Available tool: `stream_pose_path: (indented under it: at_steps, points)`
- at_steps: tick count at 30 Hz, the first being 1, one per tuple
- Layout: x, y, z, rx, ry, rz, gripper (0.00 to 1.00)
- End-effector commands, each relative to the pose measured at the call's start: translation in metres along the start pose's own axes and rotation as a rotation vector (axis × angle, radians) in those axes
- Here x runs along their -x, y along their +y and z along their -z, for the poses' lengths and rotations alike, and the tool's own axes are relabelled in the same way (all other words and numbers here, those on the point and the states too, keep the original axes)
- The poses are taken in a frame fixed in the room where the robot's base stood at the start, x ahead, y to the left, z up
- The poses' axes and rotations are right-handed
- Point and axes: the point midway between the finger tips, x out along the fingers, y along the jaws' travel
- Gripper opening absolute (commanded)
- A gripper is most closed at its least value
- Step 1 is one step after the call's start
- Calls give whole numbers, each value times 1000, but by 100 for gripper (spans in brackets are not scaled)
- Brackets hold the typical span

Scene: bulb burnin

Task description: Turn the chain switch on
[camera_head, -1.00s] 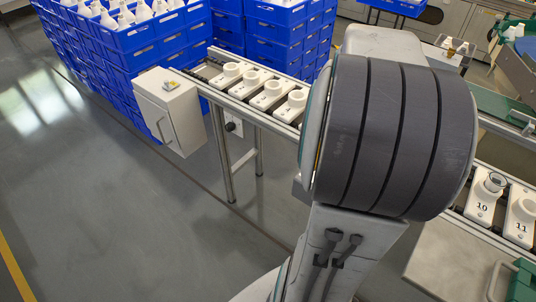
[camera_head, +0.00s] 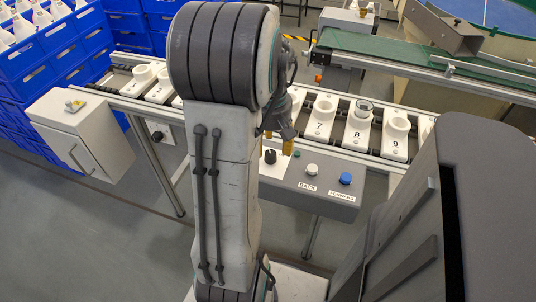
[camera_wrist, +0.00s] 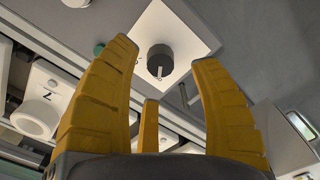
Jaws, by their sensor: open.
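A dark round knob with a light pointer mark sits on a square white plate (camera_wrist: 188,28); the knob (camera_wrist: 160,62) is ahead of my fingers in the wrist view. In the head view the same knob (camera_head: 270,156) shows on the grey control box (camera_head: 330,197), left of the BACK and FORWARD buttons. I cannot read a label at the knob. My gripper (camera_wrist: 164,54) is open and empty, its yellow fingers spread either side of the knob in the picture; contact is not visible. In the head view my gripper (camera_head: 277,147) is partly hidden behind my arm.
A conveyor with numbered white sockets (camera_head: 358,132) runs behind the box. A white button (camera_head: 312,169) and blue button (camera_head: 345,178) are on its top. Another knob (camera_head: 157,135) is on the conveyor's side. A grey cabinet (camera_head: 80,135) and blue crates (camera_head: 50,75) stand left.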

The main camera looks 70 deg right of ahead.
Motion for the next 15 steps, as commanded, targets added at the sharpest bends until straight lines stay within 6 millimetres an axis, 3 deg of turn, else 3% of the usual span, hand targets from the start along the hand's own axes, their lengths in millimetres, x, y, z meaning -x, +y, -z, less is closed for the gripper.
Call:
stream_pose_path:
  at_steps: [6,15]
  points:
    - [-25,-1,0,0,-2,2,57]
    - [-35,-1,0,0,0,0,57]
